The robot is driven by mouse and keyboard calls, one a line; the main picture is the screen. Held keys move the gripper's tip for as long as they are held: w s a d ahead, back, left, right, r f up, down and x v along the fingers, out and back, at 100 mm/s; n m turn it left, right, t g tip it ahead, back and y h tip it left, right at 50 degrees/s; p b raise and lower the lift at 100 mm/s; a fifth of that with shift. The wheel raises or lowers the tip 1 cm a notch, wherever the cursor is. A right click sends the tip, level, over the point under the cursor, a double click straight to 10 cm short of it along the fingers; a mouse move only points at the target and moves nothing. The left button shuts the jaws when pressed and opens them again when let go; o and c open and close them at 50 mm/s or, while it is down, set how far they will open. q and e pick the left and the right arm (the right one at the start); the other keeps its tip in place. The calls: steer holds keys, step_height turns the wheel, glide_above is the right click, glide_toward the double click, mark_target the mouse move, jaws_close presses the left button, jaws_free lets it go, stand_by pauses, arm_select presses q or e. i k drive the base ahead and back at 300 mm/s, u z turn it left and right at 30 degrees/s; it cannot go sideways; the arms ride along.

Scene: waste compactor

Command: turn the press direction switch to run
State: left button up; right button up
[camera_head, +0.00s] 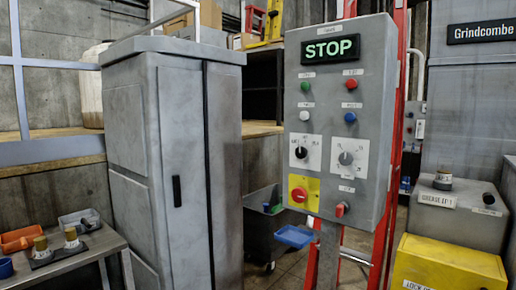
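The grey control panel (376,150) stands upright right of centre, with a lit green "STOP" display (330,49) at its top. Below the round buttons are two rotary switches on white plates. The left one has a black knob (300,152); the right one has a grey knob (346,158). A small red switch (341,208) sits at the lower right. The labels are too small to read, so I cannot tell which is the press direction switch or where it points. Neither gripper is in view.
A yellow plate with a red knob (299,194) is at the panel's lower left. A blue tray (294,237) juts out beneath. A grey cabinet (180,170) stands left, beside a bench (85,255) with bins. Grey and yellow boxes (450,262) stand right.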

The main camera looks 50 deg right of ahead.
mark_target(301, 153)
steer(key=i, duration=2.35)
steer(key=z, duration=2.95)
